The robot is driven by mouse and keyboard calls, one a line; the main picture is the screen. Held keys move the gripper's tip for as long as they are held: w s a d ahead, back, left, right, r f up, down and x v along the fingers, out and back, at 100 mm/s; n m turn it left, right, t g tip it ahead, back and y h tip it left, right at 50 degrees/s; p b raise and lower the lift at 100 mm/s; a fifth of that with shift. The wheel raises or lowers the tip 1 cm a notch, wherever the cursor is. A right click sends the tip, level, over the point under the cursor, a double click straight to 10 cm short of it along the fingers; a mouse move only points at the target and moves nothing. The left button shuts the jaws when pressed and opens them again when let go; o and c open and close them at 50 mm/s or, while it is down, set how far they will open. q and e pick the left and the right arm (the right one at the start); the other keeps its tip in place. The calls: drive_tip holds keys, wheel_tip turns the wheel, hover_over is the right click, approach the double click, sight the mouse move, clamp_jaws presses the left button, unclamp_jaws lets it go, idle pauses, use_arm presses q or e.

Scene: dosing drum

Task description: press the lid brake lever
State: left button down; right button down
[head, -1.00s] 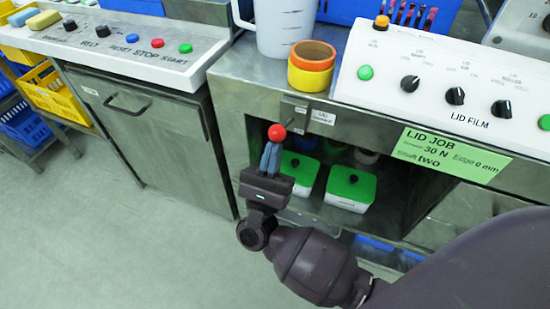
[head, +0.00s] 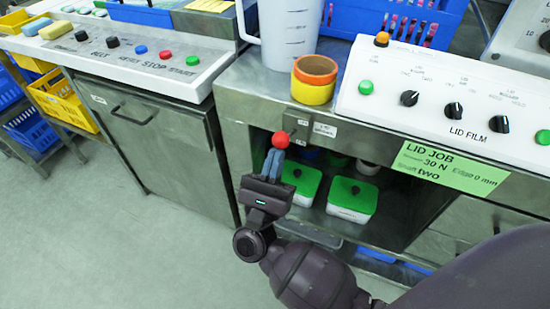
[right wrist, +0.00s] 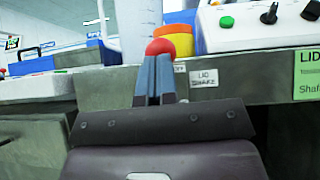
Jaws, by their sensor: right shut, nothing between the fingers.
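The lid brake lever shows as a red ball knob (head: 280,140) on a short rod at the front edge of the steel bench, beside a small label (head: 325,130). The knob also shows in the right wrist view (right wrist: 160,47), directly beyond the fingertips. My right gripper (head: 272,160) is shut and empty, its blue-grey fingers pointing up at the knob. The fingertips (right wrist: 153,62) overlap the knob's lower edge in the picture; I cannot tell whether they touch it. Most of the rod is hidden. My left gripper is not in view.
A white LID FILM panel (head: 440,100) with knobs stands on the bench at right, a green job card (head: 450,167) below it. Yellow and orange rings (head: 313,82) and a jug (head: 287,30) stand behind the knob. Green-lidded tubs (head: 352,195) sit on the shelf below. Open floor lies left.

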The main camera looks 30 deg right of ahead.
drive_tip(key=s+a+f, duration=0.3)
drive_tip(key=s+a, duration=0.7)
drive_tip(key=a, duration=0.1)
drive_tip(key=shift+s+a+f, duration=0.15)
drive_tip(key=shift+a+f, duration=0.1)
drive_tip(key=shift+a, duration=0.05)
drive_tip(key=shift+r, duration=0.1)
